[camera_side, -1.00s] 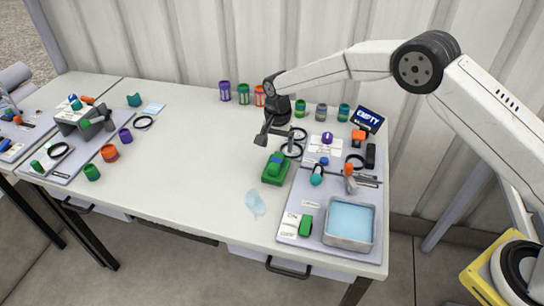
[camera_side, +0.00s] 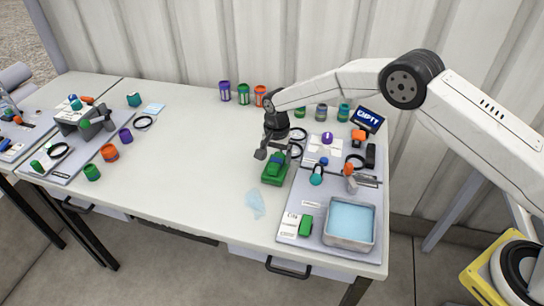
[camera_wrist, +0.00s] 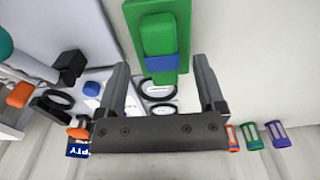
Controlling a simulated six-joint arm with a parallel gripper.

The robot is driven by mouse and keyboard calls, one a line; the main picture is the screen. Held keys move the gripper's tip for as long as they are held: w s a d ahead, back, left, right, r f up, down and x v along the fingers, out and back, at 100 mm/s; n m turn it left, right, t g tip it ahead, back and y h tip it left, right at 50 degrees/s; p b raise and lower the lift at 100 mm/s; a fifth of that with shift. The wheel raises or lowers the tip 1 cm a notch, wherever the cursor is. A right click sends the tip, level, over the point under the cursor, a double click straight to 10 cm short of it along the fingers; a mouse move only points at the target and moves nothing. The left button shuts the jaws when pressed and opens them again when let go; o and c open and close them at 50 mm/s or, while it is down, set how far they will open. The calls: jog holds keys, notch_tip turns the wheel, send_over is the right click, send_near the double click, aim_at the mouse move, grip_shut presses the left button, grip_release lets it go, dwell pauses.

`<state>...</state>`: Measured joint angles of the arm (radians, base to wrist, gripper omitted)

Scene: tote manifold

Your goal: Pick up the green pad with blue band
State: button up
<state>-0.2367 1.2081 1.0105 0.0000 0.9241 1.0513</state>
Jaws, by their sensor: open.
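A green block-like pad (camera_side: 275,171) with a raised, rounded green top lies on the white table, left of the grey tray. A smaller green piece (camera_side: 306,225) sits on the tray's near left part, beside a white label card.
The grey tray (camera_side: 270,228) right of the pad holds a blue-filled metal bin (camera_side: 350,222) and several small parts. Black rings (camera_side: 297,134) lie close behind my gripper. Jars (camera_side: 243,93) stand along the wall. The table left of the pad is mostly clear.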

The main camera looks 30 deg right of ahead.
aim_at(276, 161)
jog(key=shift+w+f, duration=0.1)
jog(key=shift+f, duration=1.45)
grip_shut()
